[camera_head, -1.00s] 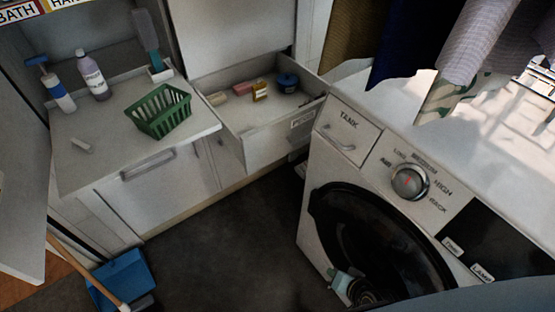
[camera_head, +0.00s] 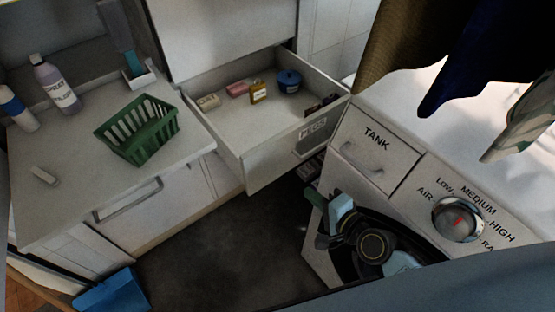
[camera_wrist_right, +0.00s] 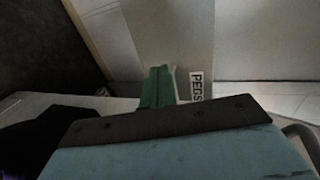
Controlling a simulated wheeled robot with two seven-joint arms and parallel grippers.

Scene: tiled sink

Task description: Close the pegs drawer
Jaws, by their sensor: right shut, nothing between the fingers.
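The pegs drawer (camera_head: 268,150) stands pulled open below a white cabinet front, with a small label on its front panel. The label "PEGS" (camera_wrist_right: 196,87) also shows at the middle of the right wrist view. My right gripper (camera_head: 312,197), with green fingers, is in front of and below the drawer front, beside the washing machine. In the right wrist view its green fingers (camera_wrist_right: 158,86) are shut and empty, pointing toward the panel just left of the label. I cannot tell whether they touch it. My left gripper is not in view.
In the drawer lie a blue tub (camera_head: 288,81), a yellow bottle (camera_head: 258,92) and small blocks. The washing machine (camera_head: 400,185) stands close on the right. A green basket (camera_head: 140,130) sits on the counter at left.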

